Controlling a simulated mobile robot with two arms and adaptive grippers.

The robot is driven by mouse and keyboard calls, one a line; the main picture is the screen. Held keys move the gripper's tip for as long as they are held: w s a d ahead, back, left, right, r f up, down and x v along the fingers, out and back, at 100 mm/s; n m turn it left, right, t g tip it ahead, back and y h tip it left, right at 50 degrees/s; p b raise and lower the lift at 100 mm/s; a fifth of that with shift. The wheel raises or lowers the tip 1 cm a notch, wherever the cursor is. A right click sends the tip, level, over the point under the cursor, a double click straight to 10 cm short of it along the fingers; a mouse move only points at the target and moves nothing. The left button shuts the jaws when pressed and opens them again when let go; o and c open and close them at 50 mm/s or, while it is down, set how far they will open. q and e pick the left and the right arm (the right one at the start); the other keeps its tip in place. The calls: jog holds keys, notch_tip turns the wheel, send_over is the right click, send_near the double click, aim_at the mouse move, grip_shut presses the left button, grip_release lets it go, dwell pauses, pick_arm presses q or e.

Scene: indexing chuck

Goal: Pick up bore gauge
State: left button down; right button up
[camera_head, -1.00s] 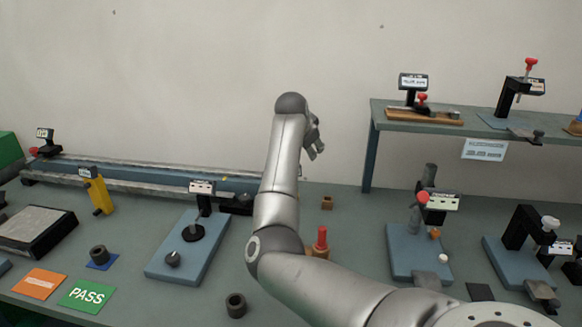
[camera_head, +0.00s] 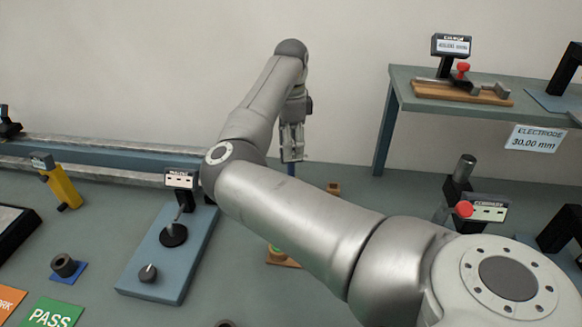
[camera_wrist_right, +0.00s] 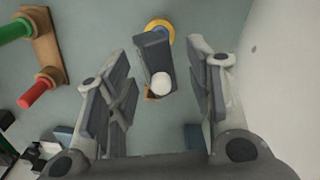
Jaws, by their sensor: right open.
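My right gripper (camera_head: 292,155) is open and points down behind the blue plate with the small post, near the back of the bench. In the right wrist view its two fingers (camera_wrist_right: 158,65) stand apart, on either side of a dark grey upright piece (camera_wrist_right: 153,55) with a white round end (camera_wrist_right: 161,83). A yellow-rimmed round part (camera_wrist_right: 160,27) shows at its far end. This seems to be the bore gauge. I cannot tell whether the fingers touch it; a gap shows on both sides. In the head view my arm and gripper hide most of it. My left gripper is not in view.
A wooden stand (camera_wrist_right: 45,45) with a green and a red handle lies to the left in the wrist view. A small wooden block (camera_head: 333,188) sits right of the gripper. The raised shelf (camera_head: 395,100) stands further right. The wall is close behind.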

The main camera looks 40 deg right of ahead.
aim_at(291, 162)
notch_tip(291, 162, down, 5)
jog(key=shift+s+a+r+p, duration=0.1)
jog(key=shift+s+a+p, duration=0.05)
jog(key=shift+p, duration=0.65)
jog(key=shift+f, duration=0.6)
jog(key=shift+r, duration=0.1)
grip_shut()
